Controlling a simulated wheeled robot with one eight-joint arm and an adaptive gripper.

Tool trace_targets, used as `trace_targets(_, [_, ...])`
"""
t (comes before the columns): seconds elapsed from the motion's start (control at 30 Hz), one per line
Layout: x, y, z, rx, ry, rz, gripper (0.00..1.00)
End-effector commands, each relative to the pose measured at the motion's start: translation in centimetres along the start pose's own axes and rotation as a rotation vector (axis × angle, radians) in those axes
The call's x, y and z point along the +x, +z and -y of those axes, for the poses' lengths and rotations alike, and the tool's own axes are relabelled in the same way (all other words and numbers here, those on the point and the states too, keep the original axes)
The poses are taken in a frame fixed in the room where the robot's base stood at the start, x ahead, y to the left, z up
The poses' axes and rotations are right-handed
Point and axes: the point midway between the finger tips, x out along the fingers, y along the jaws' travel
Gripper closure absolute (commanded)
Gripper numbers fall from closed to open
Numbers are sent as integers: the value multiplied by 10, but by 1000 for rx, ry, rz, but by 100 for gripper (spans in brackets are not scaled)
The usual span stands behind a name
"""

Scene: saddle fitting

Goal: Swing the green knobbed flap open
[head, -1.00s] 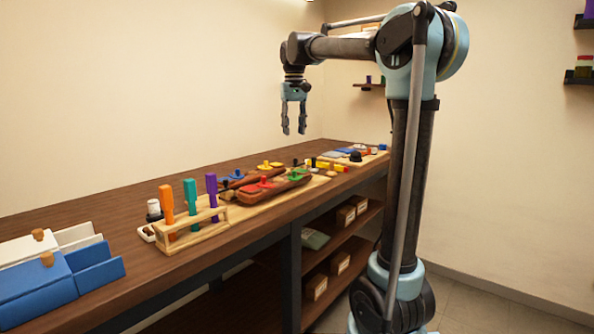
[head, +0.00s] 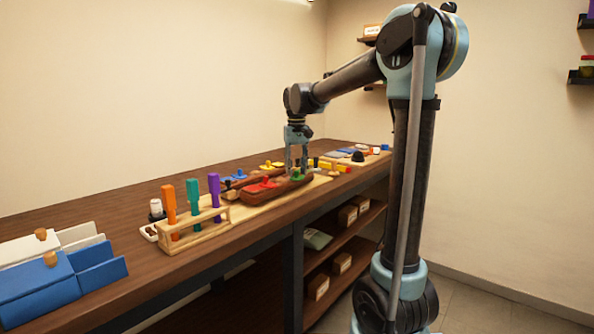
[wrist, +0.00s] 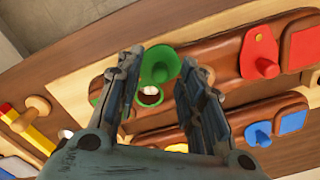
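The green flap (wrist: 165,56) with its round green knob (wrist: 159,72) is on the near brown saddle (wrist: 215,62). The flap also shows in the head view (head: 299,175), right under my gripper (head: 296,168). In the wrist view my gripper (wrist: 157,72) is open, with one finger on either side of the green knob. The fingers look apart from the knob; their height above it is hard to judge.
A red knobbed flap (wrist: 262,52) is on the same saddle. A second brown saddle beside it carries blue (wrist: 258,133) and yellow knobbed pieces. A yellow bar (wrist: 35,131) and a wooden knob lie left in the wrist view. A wooden rack (head: 205,224) holds upright coloured handles.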

Motion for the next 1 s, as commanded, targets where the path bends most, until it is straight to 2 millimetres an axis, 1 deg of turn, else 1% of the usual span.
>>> trace_targets(0.3, [2,0,0,0,0,0,64])
trace_targets(0.37, [2,0,0,0,0,0,78])
trace_targets(0.4, [2,0,0,0,0,0,87])
trace_targets(0.47, [2,0,0,0,0,0,100])
trace_targets(0.67, [2,0,0,-2,0,0,100])
trace_targets(1.0, [2,2,-2,-95,1,-1,100])
